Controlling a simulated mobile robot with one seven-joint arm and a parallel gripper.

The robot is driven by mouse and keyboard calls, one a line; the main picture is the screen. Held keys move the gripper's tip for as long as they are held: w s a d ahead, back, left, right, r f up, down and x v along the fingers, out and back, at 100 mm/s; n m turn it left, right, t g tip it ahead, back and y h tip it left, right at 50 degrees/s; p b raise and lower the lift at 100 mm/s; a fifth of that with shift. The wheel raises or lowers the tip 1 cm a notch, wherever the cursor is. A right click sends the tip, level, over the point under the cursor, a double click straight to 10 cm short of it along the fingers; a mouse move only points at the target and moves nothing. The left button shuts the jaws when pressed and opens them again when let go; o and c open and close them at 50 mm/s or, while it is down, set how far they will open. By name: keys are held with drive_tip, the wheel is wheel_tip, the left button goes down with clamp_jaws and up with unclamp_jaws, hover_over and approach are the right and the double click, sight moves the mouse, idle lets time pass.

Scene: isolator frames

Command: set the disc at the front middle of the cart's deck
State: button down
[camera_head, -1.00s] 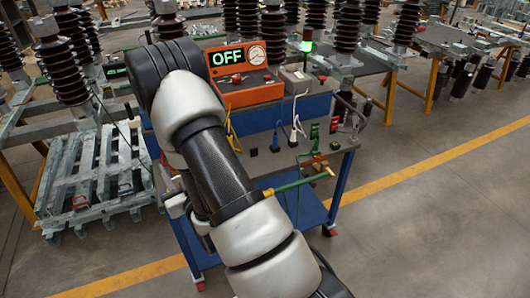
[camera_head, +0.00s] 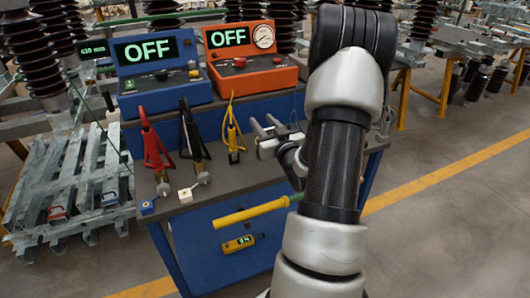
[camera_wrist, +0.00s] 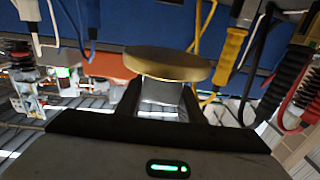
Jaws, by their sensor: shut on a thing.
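A brass-coloured round disc (camera_wrist: 168,63) with a paler metal part under it shows in the wrist view. My gripper (camera_wrist: 163,92) is shut on it, a finger on either side. In the head view my gripper (camera_head: 268,136) is above the right part of the cart's grey deck (camera_head: 228,187). I cannot make out the disc there. The deck's front middle looks bare; a yellow-handled rod (camera_head: 250,212) runs along the front edge.
A blue box (camera_head: 165,88) and an orange box (camera_head: 250,75), both reading OFF, stand at the back. Red (camera_head: 153,150), black (camera_head: 190,135) and yellow (camera_head: 232,140) clamps stand on the deck. Small white and blue connectors lie at the front left.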

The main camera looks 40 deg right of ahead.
wheel_tip(320, 180, down, 8)
drive_tip(key=shift+f+b, duration=0.1)
drive_tip(key=shift+b, duration=0.65)
drive_tip(key=shift+f+b, duration=0.25)
drive_tip(key=shift+b, duration=0.2)
drive_tip(key=shift+a+f+b, duration=0.1)
drive_tip(key=shift+f+b, duration=0.15)
drive_tip(key=shift+b, duration=0.1)
drive_tip(key=c, duration=1.2)
unclamp_jaws()
drive_tip(key=shift+s+f, duration=0.15)
drive_tip(key=shift+f, duration=0.05)
